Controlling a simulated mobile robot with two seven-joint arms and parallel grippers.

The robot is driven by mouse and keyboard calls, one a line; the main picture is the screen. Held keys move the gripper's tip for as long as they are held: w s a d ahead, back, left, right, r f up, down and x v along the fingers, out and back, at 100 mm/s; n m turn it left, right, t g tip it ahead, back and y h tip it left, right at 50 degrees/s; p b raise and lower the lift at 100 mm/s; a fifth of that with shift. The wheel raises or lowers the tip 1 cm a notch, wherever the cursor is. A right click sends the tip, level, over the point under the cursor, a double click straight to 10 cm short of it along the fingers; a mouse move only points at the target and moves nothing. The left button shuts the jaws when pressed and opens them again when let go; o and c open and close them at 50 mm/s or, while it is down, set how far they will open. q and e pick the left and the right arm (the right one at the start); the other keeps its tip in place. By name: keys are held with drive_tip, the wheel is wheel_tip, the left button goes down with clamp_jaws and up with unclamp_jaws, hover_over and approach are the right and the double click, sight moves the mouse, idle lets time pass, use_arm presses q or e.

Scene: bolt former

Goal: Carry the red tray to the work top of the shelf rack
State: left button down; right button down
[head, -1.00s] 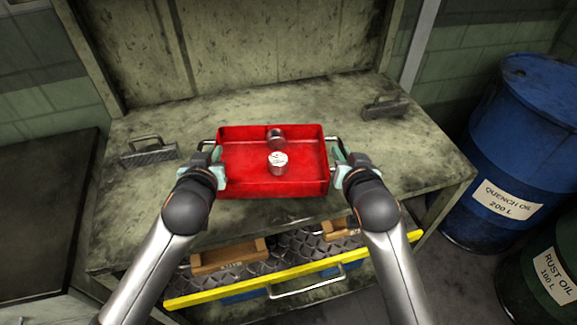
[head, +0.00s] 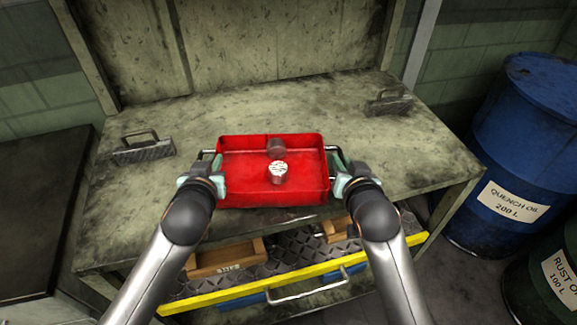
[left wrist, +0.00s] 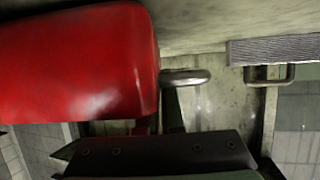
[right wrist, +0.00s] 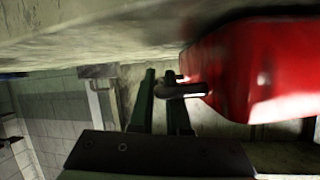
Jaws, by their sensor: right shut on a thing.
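The red tray (head: 235,193) is level at the front part of the work top (head: 395,170) of the shelf rack, its near side by the front edge. Two metal cylinders (head: 278,172) stand in it. Whether its underside touches the work top I cannot tell. My right gripper (head: 343,175) is shut on the tray's right handle, also seen in the right wrist view (right wrist: 185,90). My left gripper (head: 212,176) is at the tray's left handle (left wrist: 185,77); its fingers are partly hidden, and I cannot tell whether they are closed on it.
Dark metal blocks with handles sit at the work top's left (head: 142,151) and right rear (head: 388,104). Below is a shelf with wooden boxes (head: 228,258) and a yellow front bar (head: 265,290). Blue (head: 520,150) and green (head: 550,270) drums stand right. The work top behind the tray is clear.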

use_arm(q)
drive_tip(key=c, duration=1.5)
unclamp_jaws()
drive_tip(key=shift+f, duration=0.15)
use_arm(e)
drive_tip(key=c, duration=1.3)
unclamp_jaws()
drive_tip(key=shift+f, duration=0.2)
use_arm(q)
drive_tip(key=o, duration=0.4)
use_arm(e)
drive_tip(key=o, duration=0.4)
drive_tip(key=shift+r, duration=0.1)
use_arm(q)
drive_tip(key=shift+o, duration=0.2)
